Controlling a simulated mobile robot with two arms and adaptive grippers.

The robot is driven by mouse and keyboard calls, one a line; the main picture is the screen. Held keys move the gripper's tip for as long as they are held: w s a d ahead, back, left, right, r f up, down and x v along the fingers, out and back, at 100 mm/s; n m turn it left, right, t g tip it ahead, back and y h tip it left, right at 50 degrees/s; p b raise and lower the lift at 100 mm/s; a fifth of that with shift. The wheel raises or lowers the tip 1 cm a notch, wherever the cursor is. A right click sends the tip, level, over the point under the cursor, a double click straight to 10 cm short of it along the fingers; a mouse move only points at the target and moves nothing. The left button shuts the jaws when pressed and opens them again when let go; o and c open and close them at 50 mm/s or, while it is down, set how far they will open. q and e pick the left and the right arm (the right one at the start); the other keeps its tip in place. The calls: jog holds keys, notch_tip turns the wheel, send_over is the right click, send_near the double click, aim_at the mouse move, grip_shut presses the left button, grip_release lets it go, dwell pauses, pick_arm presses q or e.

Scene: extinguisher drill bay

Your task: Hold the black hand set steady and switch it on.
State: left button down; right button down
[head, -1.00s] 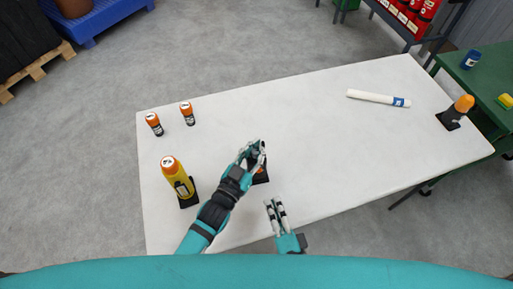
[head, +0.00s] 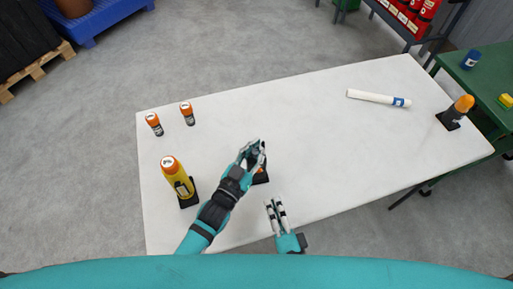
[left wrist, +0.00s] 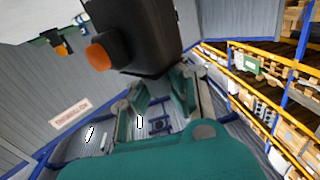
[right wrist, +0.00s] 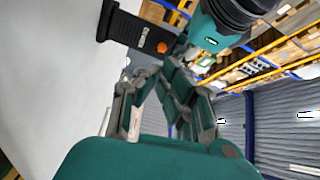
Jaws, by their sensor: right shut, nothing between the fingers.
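The black hand set (head: 262,178) stands near the table's front edge, mostly hidden by my left gripper (head: 251,150) in the head view. In the left wrist view its dark body (left wrist: 135,32) fills the space at the fingertips, with an orange round part (left wrist: 98,56) facing left. The right wrist view shows the black body (right wrist: 122,27) with a pale label and an orange button (right wrist: 162,47). My left gripper appears shut on the hand set. My right gripper (head: 274,204) is shut and empty, below and slightly right of the hand set, apart from it.
A white tube (head: 372,97) and an orange-topped black item (head: 454,112) lie far right. The table's middle right is clear.

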aim_at(259, 170)
jog(key=w+a+m+g, duration=0.2)
jog(key=w+m+g, duration=0.4)
jog(key=m, duration=0.6)
jog(key=shift+w+f+m+g, duration=0.3)
jog(key=shift+m+g, duration=0.1)
jog(key=shift+g, duration=0.3)
jog(key=shift+a, duration=0.1)
dwell(1.2)
